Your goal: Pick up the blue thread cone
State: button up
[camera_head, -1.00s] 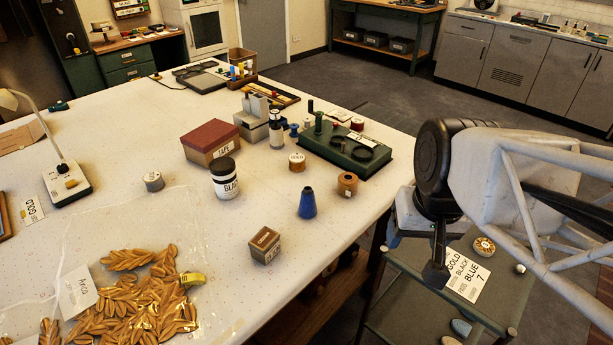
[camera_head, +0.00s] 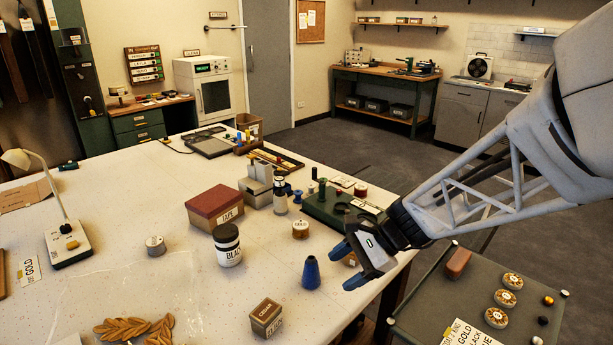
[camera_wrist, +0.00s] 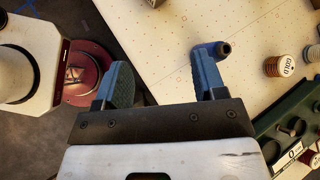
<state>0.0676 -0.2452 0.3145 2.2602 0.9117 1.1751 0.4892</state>
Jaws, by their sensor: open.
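The blue thread cone (camera_head: 311,273) stands upright on the white table, with a dark tip. My gripper (camera_head: 347,267) is just right of it in the head view, over the table's right edge, its blue fingers spread and pointing left at the cone. In the wrist view the cone (camera_wrist: 224,49) shows beyond the right fingertip, which hides part of it. The space between my fingers (camera_wrist: 160,78) is empty there. I cannot tell whether the finger touches the cone.
The green tray (camera_head: 325,208) lies behind. A side cart (camera_head: 420,300) stands right.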

aim_at(310, 257)
jog(key=w+f+m+y, duration=0.1)
jog(key=w+m, duration=0.1)
jog(key=w, duration=0.1)
jog(key=w+a+f+m+t+y, duration=0.1)
jog(key=w+m, duration=0.1)
jog(key=w, duration=0.1)
jog(key=w+f+m+y, duration=0.2)
jog(key=w, duration=0.1)
jog(key=shift+w+a+t, duration=0.2)
jog(key=shift+w+t, duration=0.2)
jog(key=shift+f, duration=0.1)
jog(key=shift+x, duration=1.3)
jog(key=shift+s+a, duration=0.1)
jog(key=shift+x, duration=2.55)
jog(key=c, duration=1)
